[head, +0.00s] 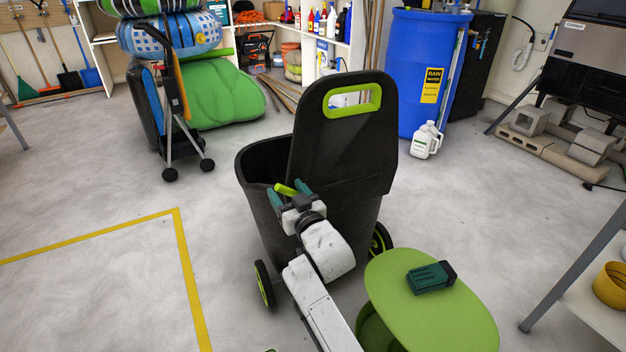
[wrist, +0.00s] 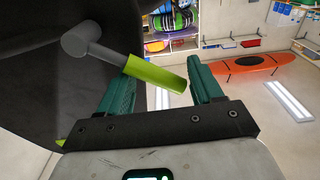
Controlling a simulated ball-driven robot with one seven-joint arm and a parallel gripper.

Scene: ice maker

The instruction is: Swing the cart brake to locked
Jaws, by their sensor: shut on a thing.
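The black cart (head: 345,150) stands upright on the floor, with a tall back panel, a lime handle loop and lime-rimmed wheels. Its brake lever has a lime grip (head: 284,189) at the cart's near side. In the wrist view the lever's lime grip (wrist: 155,74) extends from a grey shaft and round grey pivot (wrist: 80,40) on the dark cart wall. The grip slants down to the right from the pivot. My gripper (head: 289,190) is shut on the lime grip, which lies between its two teal fingers. The lever's pivot is hidden in the head view.
A green oval-topped stand (head: 430,310) with a small dark-green block (head: 431,278) is just right of my arm. A blue rain barrel (head: 430,70) and white jug (head: 427,140) stand behind. A folding trolley (head: 172,100) is at left. Floor left of the cart is clear.

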